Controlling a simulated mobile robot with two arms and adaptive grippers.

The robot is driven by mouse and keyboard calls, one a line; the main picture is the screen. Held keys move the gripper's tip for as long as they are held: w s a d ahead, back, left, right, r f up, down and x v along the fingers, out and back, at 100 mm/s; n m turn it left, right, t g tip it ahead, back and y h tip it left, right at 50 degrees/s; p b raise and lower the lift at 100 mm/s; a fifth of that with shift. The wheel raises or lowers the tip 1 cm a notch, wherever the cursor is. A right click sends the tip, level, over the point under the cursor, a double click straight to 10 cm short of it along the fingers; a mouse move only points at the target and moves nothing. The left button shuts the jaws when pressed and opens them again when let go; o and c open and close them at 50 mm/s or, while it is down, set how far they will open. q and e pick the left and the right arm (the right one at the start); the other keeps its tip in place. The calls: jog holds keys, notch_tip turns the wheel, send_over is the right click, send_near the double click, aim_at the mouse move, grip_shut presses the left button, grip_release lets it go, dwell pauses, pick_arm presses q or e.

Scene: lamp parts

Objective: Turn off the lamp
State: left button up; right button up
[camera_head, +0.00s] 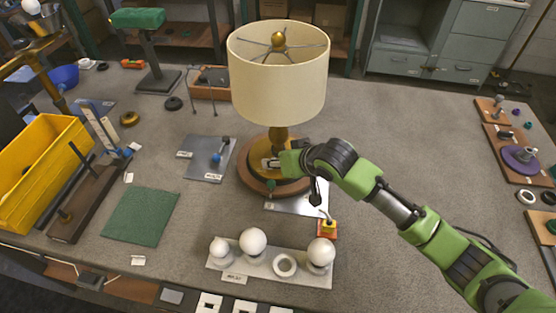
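The lamp has a cream drum shade (279,85) with a gold ball on top. Its brass stem (280,134) stands on a round brown base (257,181) in the middle of the table. The bulb is hidden, and I cannot tell whether the lamp is lit. My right gripper (272,163) is at the lamp's base, just below the stem, with its fingers pointing left. The fingers are too small to tell whether they are open or touch the base. No switch on the lamp is clearly visible. My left gripper is not in view.
In front stands a pale tray (305,280) with white bulbs and a ring. A yellow bin (35,165) stands far left.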

grip_shut()
jog(key=p, duration=0.1)
jog(key=a+m+p, duration=0.1)
jog(key=shift+r+h+p, duration=0.25)
jog(key=shift+h+p, duration=0.1)
jog(key=shift+h, duration=0.05)
jog(key=shift+a+m+t+p, duration=0.15)
jog(key=shift+m+t+p, duration=0.15)
jog(key=shift+m+p, duration=0.15)
jog(key=shift+w+a+f+m+h+p, duration=0.1)
jog(key=shift+a+m+h+p, duration=0.2)
jog(key=shift+m+h+p, duration=0.35)
jog(key=shift+w+a+f+m+t+h, duration=0.1)
jog(key=shift+a+m+t+h, duration=0.1)
jog(key=shift+m+h, duration=0.25)
jog(key=shift+w+a+m+t+h, duration=0.1)
jog(key=shift+m+t+h, duration=0.15)
jog(key=shift+m, duration=0.3)
grip_release()
jog(key=shift+w, duration=0.1)
